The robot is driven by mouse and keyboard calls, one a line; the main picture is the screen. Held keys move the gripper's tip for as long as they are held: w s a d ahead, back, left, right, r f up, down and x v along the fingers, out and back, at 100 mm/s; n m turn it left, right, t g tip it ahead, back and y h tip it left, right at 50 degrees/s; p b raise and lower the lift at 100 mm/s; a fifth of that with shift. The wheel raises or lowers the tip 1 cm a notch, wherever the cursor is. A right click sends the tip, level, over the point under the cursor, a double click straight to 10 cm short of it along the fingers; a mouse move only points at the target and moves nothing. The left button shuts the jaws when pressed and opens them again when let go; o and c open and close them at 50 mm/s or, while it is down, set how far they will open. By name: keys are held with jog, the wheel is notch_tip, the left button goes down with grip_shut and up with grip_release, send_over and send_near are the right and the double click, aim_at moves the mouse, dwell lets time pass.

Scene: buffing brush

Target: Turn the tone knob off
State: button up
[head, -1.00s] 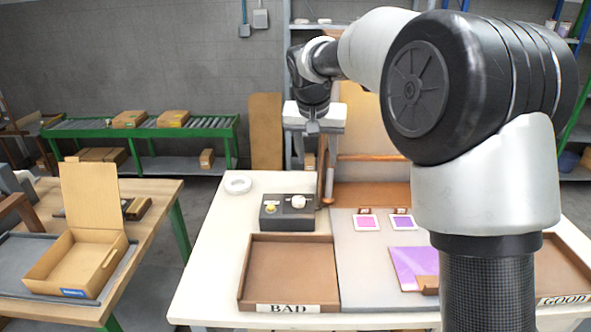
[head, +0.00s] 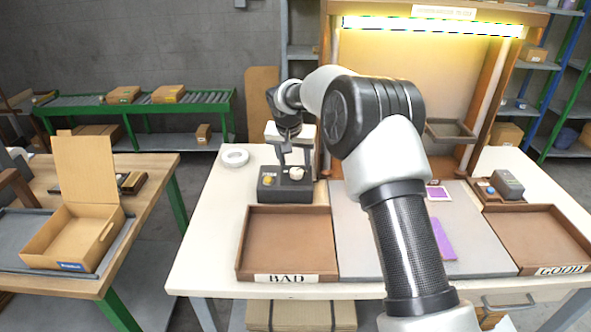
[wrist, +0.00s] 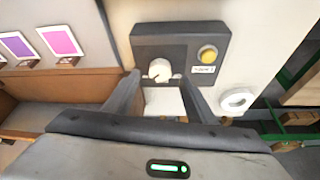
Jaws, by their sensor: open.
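A dark control box (head: 286,190) stands on the white table behind the BAD tray; it also shows in the wrist view (wrist: 150,43). It carries a white knob (wrist: 160,69) with a pointer and a yellow button (wrist: 207,54) beside a small label too small to read. The white knob (head: 296,173) and yellow button (head: 267,181) also show in the head view. No marking names the tone knob. My gripper (wrist: 161,78) is open, its fingers pointing down at the box, one on each side of the white knob. I cannot tell whether they touch it.
The BAD tray (head: 242,270) lies in front of the box, and a white tape ring (head: 234,157) is to its left. A lit lamp (head: 430,26) hangs on the wooden frame at the back. The GOOD tray (head: 590,262) is at right.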

aim_at(296, 171)
jog(key=shift+x, duration=2.2)
jog(key=shift+c, duration=0.2)
jog(key=c, duration=1)
